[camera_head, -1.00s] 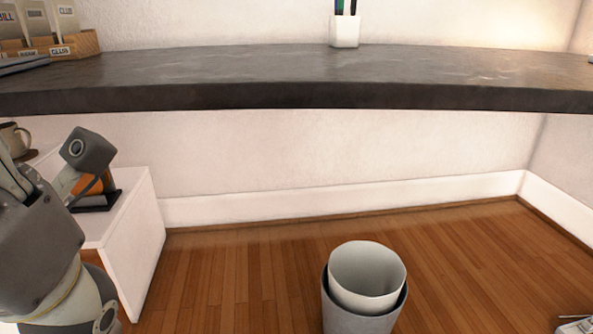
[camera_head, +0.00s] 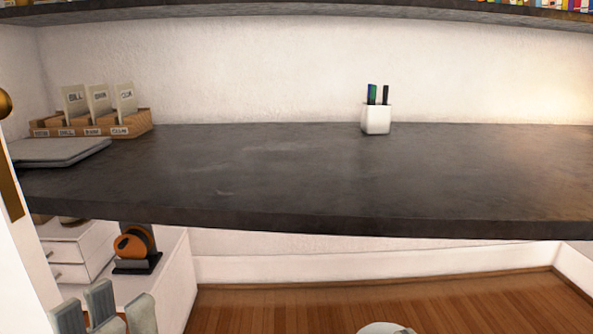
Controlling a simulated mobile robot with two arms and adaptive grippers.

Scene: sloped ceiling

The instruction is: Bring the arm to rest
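My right gripper cannot be made out.
The dark desk (camera_head: 290,180) spans the view. It bears a wooden card holder (camera_head: 95,124), a grey flat item (camera_head: 60,150) and a white pen cup (camera_head: 376,119). An orange and black item (camera_head: 135,245) stands on the cabinet. A pale bin rim (camera_head: 380,328) shows at the bottom.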

